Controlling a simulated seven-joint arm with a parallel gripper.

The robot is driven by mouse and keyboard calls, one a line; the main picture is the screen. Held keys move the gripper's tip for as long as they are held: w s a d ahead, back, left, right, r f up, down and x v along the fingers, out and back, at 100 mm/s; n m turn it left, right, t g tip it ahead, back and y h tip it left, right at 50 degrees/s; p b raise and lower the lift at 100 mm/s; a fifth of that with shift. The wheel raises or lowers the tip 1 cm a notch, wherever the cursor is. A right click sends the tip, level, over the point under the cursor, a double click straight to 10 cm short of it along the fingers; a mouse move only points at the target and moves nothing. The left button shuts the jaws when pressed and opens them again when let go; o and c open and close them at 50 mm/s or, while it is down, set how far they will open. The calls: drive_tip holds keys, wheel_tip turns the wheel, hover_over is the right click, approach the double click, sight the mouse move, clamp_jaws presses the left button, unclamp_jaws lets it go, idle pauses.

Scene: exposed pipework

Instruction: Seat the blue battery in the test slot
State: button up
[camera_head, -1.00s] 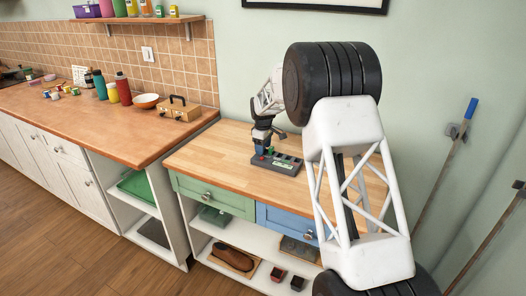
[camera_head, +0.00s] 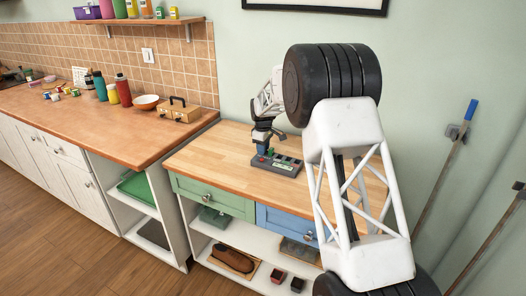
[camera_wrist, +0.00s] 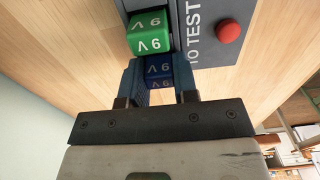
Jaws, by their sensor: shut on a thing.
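The blue battery (camera_wrist: 158,68), marked 9 V, is between the fingers of my gripper (camera_wrist: 160,88) in the wrist view. My gripper is shut on it. A green 9 V battery (camera_wrist: 150,34) sits just beyond it, in line with it, at the dark grey tester (camera_wrist: 205,50). The tester bears the white words "TO TEST" and a red button (camera_wrist: 229,32). In the head view, my gripper (camera_head: 262,147) is at the left end of the tester (camera_head: 287,168). The underside of the blue battery is hidden, so I cannot tell whether it touches the slot.
The tester stands on a wooden worktop (camera_head: 220,155), which is clear to its left. A longer counter (camera_head: 90,115) at the left holds bottles, a white-rimmed bowl (camera_head: 147,101) and a wooden box (camera_head: 180,110). The wall is close behind the worktop.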

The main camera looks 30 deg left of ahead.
drive_tip(key=shift+r, duration=0.1)
drive_tip(key=shift+r, duration=1.5)
drive_tip(key=shift+s+r, duration=0.1)
drive_tip(key=shift+r, duration=0.15)
drive_tip(key=shift+s+d+r, duration=0.2)
drive_tip(key=shift+s+d, duration=1.35)
drive_tip(key=shift+s, duration=0.55)
drive_tip(key=shift+s+d+r, duration=0.25)
drive_tip(key=shift+s+d, duration=1.35)
drive_tip(key=shift+s, duration=0.55)
drive_tip(key=shift+s+d+r, duration=0.2)
drive_tip(key=shift+s+d, duration=1.35)
drive_tip(key=shift+s, duration=0.55)
drive_tip(key=d, duration=0.7)
drive_tip(key=shift+s+d+r, duration=0.15)
drive_tip(key=shift+s, duration=0.2)
drive_tip(key=shift+w, duration=0.15)
